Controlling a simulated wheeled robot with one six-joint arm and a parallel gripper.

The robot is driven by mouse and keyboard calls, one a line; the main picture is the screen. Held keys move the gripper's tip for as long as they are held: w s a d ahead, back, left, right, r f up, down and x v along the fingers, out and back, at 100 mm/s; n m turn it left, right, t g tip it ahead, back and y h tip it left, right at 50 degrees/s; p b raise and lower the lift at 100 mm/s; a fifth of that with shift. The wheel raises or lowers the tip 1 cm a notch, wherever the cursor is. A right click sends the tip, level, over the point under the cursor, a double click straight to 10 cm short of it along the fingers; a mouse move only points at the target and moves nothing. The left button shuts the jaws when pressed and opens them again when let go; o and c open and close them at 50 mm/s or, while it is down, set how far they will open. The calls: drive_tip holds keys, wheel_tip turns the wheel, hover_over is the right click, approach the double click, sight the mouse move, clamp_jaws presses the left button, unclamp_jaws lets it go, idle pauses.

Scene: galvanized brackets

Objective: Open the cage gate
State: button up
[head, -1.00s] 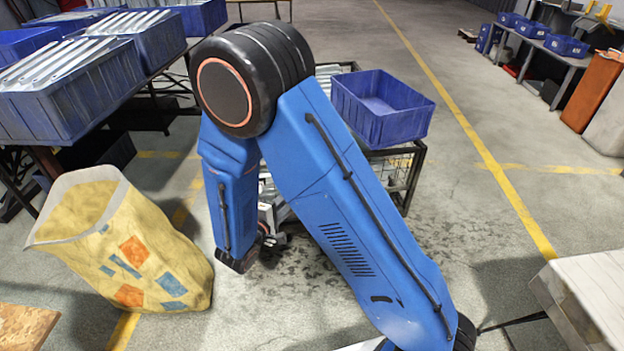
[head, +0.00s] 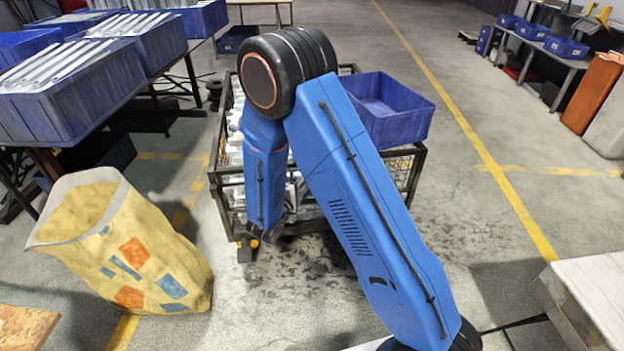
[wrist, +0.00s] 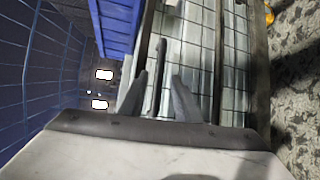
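The cage (head: 222,190) is a dark-framed wire-mesh trolley with pale metal brackets inside. In the head view it stands beyond my arm, which covers much of its front. In the wrist view its mesh (wrist: 232,60) lies ahead, with long galvanized brackets behind the wires. My gripper (wrist: 160,97) has its two grey fingers apart. A narrow dark upright piece shows between and beyond them; I cannot tell whether they touch it. In the head view my gripper is mostly hidden beside my forearm, near the cage's front. I cannot make out a separate gate or its latch.
A blue bin (head: 392,112) sits on the cage's right part. A yellow patterned sack (head: 130,250) stands on the floor at left. Blue crates of brackets (head: 60,115) fill a table at upper left. A pale block (head: 590,295) is at lower right. Floor right of the cage is clear.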

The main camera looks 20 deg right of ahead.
drive_tip(key=shift+x, duration=2.35)
drive_tip(key=shift+c, duration=0.2)
clamp_jaws()
